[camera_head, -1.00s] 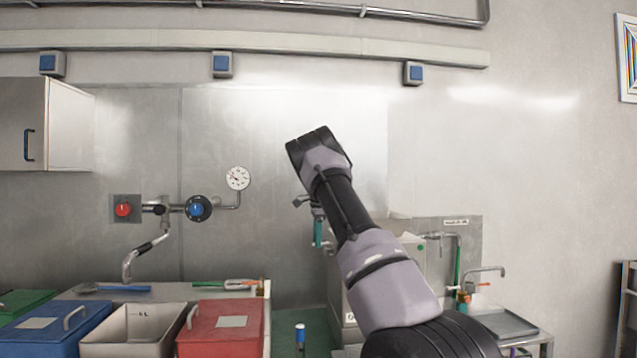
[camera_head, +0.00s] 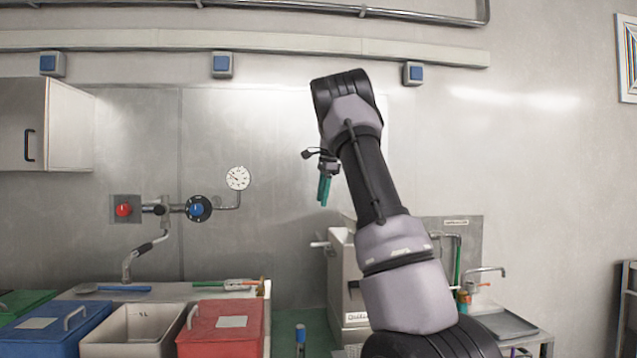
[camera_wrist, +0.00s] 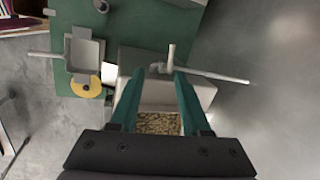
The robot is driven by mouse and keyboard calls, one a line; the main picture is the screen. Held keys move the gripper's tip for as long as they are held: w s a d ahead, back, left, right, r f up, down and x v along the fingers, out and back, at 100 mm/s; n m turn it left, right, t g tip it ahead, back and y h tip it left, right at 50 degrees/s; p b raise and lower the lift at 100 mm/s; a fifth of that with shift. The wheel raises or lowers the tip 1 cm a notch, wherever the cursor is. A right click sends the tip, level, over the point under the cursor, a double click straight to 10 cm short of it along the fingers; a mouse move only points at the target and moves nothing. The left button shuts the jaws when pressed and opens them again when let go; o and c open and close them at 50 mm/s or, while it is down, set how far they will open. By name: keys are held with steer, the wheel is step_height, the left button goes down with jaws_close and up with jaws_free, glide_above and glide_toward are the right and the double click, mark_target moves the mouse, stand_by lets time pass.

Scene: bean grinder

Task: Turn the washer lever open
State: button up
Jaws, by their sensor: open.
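A pale box-shaped machine (camera_head: 342,268) stands right of centre in the head view, with a short light handle (camera_head: 320,244) sticking out to its left. In the wrist view, a long pale rod (camera_wrist: 215,77) runs to the right from the machine, and a short peg (camera_wrist: 171,56) stands near its inner end. I cannot tell for certain which part is the washer lever. My gripper (camera_head: 323,190) is above the machine in the head view. Its teal fingers (camera_wrist: 158,74) are apart and empty, with the tips near the peg and rod in the picture. The depth between them is unclear.
Brown beans (camera_wrist: 158,123) show between my fingers. A grey square pan (camera_wrist: 86,52) and a yellow disc (camera_wrist: 86,86) lie to the left. Blue (camera_head: 60,331) and red (camera_head: 250,335) bins stand at the front left. A sink tap (camera_head: 487,272) is right of my arm.

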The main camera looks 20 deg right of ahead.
steer(key=s+a+r+n, duration=0.1)
steer(key=s+a+n, duration=0.1)
steer(key=s, duration=0.4)
steer(key=s+a+r+n+t+y, duration=0.1)
steer(key=s+a+r+n, duration=0.1)
steer(key=s+a, duration=0.2)
steer(key=s+a+r+n, duration=0.2)
steer(key=s+a, duration=0.1)
steer(key=s, duration=0.6)
steer(key=shift+a+n+t+y, duration=0.4)
steer(key=shift+w+r, duration=0.1)
steer(key=shift+r, duration=0.05)
steer(key=m+g+h, duration=0.3)
steer(key=m, duration=0.4)
glide_above(318, 244)
steer(key=s, duration=0.2)
step_height(318, 244, down, 11)
steer(key=f, duration=0.3)
steer(key=w+f, duration=0.1)
steer(key=f, duration=0.2)
steer(key=w+f, duration=0.1)
steer(key=f, duration=0.3)
